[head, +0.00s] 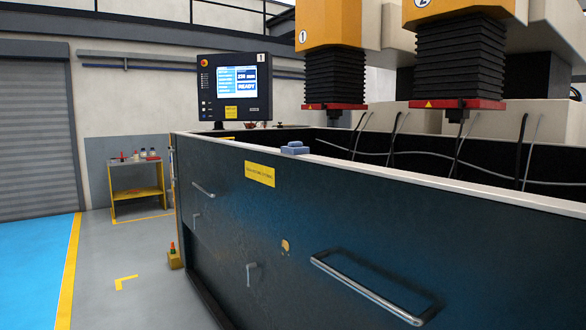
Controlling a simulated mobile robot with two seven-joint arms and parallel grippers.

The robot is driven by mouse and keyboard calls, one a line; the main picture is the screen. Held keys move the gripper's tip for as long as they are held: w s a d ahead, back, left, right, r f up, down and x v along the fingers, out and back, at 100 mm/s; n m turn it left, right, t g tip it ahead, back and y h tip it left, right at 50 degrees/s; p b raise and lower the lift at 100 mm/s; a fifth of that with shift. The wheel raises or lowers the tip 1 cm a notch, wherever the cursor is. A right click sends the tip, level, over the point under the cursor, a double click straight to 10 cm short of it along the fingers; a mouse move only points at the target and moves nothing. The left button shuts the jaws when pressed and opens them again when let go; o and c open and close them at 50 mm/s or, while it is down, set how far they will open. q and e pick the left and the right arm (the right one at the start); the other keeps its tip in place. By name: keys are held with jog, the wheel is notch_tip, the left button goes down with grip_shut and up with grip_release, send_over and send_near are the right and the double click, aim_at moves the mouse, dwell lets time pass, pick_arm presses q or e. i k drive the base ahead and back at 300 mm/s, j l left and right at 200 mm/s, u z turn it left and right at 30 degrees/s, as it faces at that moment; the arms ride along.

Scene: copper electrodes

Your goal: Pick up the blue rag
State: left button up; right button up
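A small blue folded rag (295,148) lies on the pale top rim of the large dark machine tank, near the middle of the head view. It sits just above and to the right of a yellow label on the tank's front. Nothing touches it from above. Neither of my grippers shows in the head view.
The dark tank (330,235) fills the right and front, with a metal handle (370,288) sticking out. A screen panel (235,85) stands behind the rag. Two machine heads (335,70) hang over the tank. A yellow cart (138,185) stands at left; the floor there is mostly clear.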

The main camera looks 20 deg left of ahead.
aim_at(294, 148)
jog(key=i+j+z, duration=0.15)
jog(key=j, duration=0.3)
jog(key=i+j+z, duration=0.2)
jog(key=j, duration=0.3)
jog(key=i+j+z, duration=0.15)
jog(key=j, duration=0.35)
jog(key=j+z, duration=0.15)
jog(key=j, duration=0.35)
